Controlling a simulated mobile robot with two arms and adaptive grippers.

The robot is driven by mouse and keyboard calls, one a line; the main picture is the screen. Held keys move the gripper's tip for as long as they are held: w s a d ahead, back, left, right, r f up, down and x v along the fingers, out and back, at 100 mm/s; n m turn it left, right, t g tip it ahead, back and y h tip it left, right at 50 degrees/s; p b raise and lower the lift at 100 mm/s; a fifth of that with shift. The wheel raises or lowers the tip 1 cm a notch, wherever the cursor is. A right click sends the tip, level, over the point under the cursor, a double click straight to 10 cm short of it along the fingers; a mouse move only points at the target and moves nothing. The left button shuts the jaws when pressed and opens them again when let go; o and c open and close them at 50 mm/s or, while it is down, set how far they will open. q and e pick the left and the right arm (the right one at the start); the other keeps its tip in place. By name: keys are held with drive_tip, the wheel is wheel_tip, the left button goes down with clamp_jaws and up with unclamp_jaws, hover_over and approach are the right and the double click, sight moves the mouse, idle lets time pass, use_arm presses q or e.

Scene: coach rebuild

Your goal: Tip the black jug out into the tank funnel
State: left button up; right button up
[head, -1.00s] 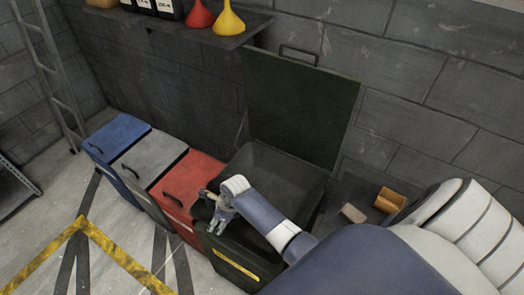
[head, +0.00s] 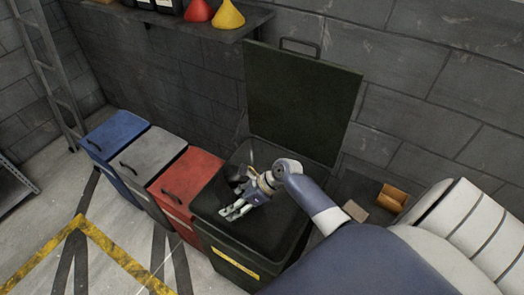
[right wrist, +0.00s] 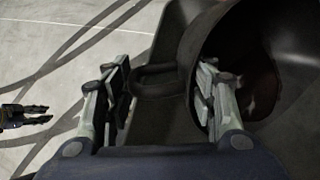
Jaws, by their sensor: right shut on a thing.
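My right gripper (head: 232,211) is over the open dark green bin (head: 225,225), with its fingers pointing to the lower left. It is shut on the black jug (head: 238,174), which is dark and hard to tell from the bin's inside. In the right wrist view, the jug's round mouth (right wrist: 240,75) faces the camera, with a reddish-brown inside. Its loop handle (right wrist: 155,80) shows between the two fingers. My left gripper (right wrist: 28,115) is at the left edge of that view, over the floor, fingers apart.
The bin's lid (head: 300,100) stands raised against the wall. Red (head: 185,175), grey (head: 152,158) and blue (head: 116,130) bins stand in a row to the left. Red (head: 198,10) and yellow (head: 229,14) funnels stand on the wall shelf. A small orange box (head: 392,197) lies right.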

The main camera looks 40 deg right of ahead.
drive_tip(key=shift+s+d+r+t+y+b, duration=0.15)
drive_tip(key=shift+d+r+y+b, duration=0.25)
drive_tip(key=shift+b, duration=0.9)
drive_tip(key=shift+d+r+t+y+b, duration=0.2)
drive_tip(key=shift+d+y+b, duration=0.25)
drive_tip(key=shift+b, duration=0.85)
drive_tip(key=shift+r+y, duration=0.25)
drive_tip(key=shift+r, duration=0.15)
drive_tip(key=shift+b, duration=0.35)
drive_tip(key=shift+s, duration=0.1)
drive_tip(key=s+d+r+m+t+y+b, duration=0.1)
drive_tip(key=d+y+b, duration=0.3)
drive_tip(key=b, duration=0.8)
drive_tip(key=shift+s+d+r+t, duration=0.35)
drive_tip(key=shift+d+r, duration=0.35)
drive_tip(key=shift+r, duration=0.1)
